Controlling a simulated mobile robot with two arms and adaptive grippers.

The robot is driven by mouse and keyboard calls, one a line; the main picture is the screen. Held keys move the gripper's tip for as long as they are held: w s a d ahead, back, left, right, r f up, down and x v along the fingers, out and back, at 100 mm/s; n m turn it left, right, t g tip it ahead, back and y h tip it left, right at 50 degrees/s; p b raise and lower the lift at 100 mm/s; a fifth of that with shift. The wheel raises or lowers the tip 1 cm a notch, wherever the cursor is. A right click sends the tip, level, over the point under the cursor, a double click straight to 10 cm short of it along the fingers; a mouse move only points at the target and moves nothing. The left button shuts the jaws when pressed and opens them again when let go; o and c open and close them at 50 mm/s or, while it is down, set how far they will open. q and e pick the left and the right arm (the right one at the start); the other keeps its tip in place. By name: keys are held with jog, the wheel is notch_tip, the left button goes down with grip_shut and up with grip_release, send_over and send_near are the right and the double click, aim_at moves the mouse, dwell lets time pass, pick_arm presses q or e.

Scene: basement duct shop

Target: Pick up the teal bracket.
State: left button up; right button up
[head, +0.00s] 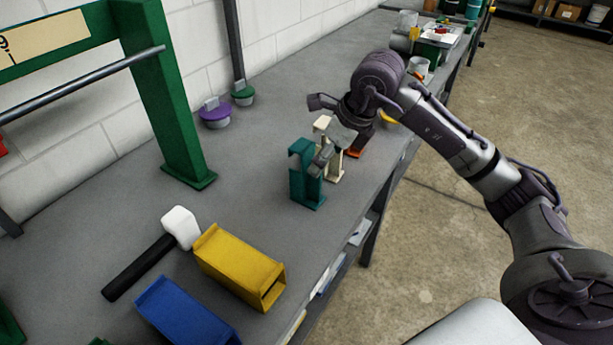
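The farther finger sticks out to the left above the bench. My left gripper is out of view.
A cream bracket (335,168) and an orange piece (355,153) stand close behind the teal bracket. Yellow (238,262) and blue (182,315) channels and a mallet (180,228) lie nearer. A green frame (165,100) stands left. Bench between frame and bracket is clear.

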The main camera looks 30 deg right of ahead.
aim_at(309, 181)
jog(key=x, duration=0.3)
jog(key=shift+w, duration=0.2)
jog(key=shift+p+x, duration=0.45)
jog(key=shift+x, duration=0.45)
jog(key=p+x, duration=0.1)
jog(key=x, duration=0.2)
jog(key=shift+a+f, duration=0.15)
jog(key=shift+f, duration=0.2)
jog(key=shift+w+f, duration=0.1)
jog(key=shift+f, duration=0.15)
jog(key=shift+c, duration=0.6)
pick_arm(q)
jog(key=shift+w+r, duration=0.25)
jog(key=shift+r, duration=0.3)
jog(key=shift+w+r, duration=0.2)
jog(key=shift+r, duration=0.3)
pick_arm(e)
jog(key=c, duration=1.3)
